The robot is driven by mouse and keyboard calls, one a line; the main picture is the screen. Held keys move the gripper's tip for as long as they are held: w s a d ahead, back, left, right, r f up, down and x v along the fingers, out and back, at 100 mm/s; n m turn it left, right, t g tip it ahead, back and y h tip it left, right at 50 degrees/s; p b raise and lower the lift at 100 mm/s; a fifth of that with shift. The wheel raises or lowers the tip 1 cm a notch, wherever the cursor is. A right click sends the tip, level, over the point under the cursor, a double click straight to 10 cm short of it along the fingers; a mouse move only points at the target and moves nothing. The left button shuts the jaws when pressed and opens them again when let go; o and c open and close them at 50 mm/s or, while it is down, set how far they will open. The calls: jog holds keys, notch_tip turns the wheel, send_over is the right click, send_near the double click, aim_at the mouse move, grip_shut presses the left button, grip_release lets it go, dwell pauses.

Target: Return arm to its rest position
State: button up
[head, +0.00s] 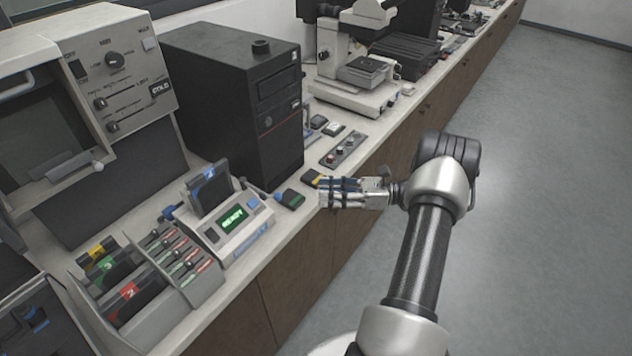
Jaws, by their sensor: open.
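My gripper (326,192) is in the middle of the head view, at the front edge of the bench. It points left and is open, with nothing seen between its fingers. My arm (425,245) reaches up from the bottom of the view and bends left at the elbow, over the floor beside the bench. The fingers overlap the bench edge in the picture; I cannot tell how high above it they are.
A device with a green lit display (233,219) stands left of my gripper, beside a rack (205,284) of cartridges and tools. A black computer tower (236,98) and a microscope (352,95) stand behind. The grey floor (548,200) at right is clear.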

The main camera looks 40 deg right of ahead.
jog(key=shift+a, duration=0.1)
jog(key=s+a+r+n+g+h, duration=0.1)
jog(key=a+r+n+g+h, duration=0.1)
jog(key=a+r+n+g, duration=0.65)
jog(key=s+a+r+n+g+h, duration=0.15)
jog(key=a+r+n, duration=0.4)
jog(key=a, duration=0.85)
jog(key=s+a+r+n+t+h, duration=0.1)
jog(key=s+a+r+n+h, duration=0.1)
jog(key=s+a+n+h, duration=0.2)
jog(key=s+a+r+n+t+h, duration=0.1)
jog(key=s+a+r+n+h, duration=0.2)
jog(key=s+n, duration=0.7)
jog(key=s+h, duration=0.2)
jog(key=shift+s+a+r+n+t+h, duration=0.2)
jog(key=shift+s+a+n+t+h, duration=0.1)
jog(key=shift+s+a+n+h, duration=0.1)
